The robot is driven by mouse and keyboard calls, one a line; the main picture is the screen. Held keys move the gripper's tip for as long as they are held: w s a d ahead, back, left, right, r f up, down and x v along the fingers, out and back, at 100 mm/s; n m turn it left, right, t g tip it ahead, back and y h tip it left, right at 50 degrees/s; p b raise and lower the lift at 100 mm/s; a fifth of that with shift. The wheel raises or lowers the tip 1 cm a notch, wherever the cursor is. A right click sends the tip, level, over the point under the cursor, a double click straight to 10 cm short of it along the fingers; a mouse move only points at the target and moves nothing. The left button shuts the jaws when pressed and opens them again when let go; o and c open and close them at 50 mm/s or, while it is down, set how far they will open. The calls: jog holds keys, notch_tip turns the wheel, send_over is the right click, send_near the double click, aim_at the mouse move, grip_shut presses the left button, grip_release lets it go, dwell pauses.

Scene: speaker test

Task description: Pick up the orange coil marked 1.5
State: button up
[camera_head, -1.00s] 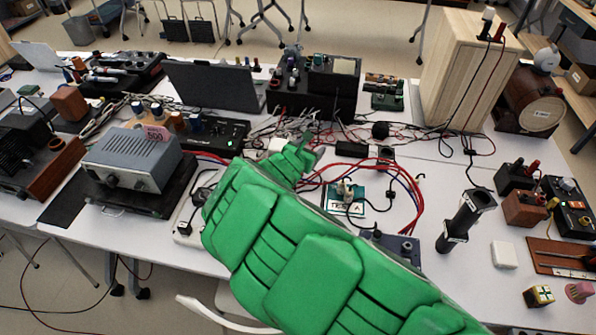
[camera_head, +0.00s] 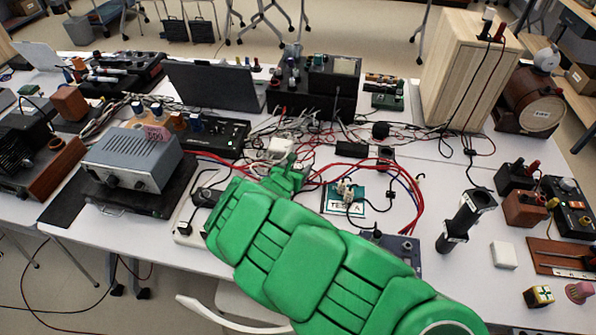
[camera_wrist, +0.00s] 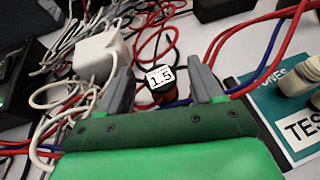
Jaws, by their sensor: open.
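The coil (camera_wrist: 160,77) has a white label reading 1.5, a dark top and an orange part low down. In the wrist view it shows in the gap between the two grey fingers of my gripper (camera_wrist: 161,80). The fingers are apart, one on each side of it, with no clear contact. The coil's lower end is hidden behind my green gripper body. In the head view my gripper (camera_head: 291,174) is low over the cables in the middle of the table, and I cannot make out the coil there.
A white adapter (camera_wrist: 97,55) and tangled cables lie left of the coil. Red and blue wires run close around my fingers.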

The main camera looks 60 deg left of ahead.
aim_at(300, 167)
notch_tip(300, 167, down, 2)
jog(key=shift+x, duration=1.5)
jog(key=c, duration=1.1)
jog(key=shift+o, duration=0.2)
jog(key=shift+r, duration=0.2)
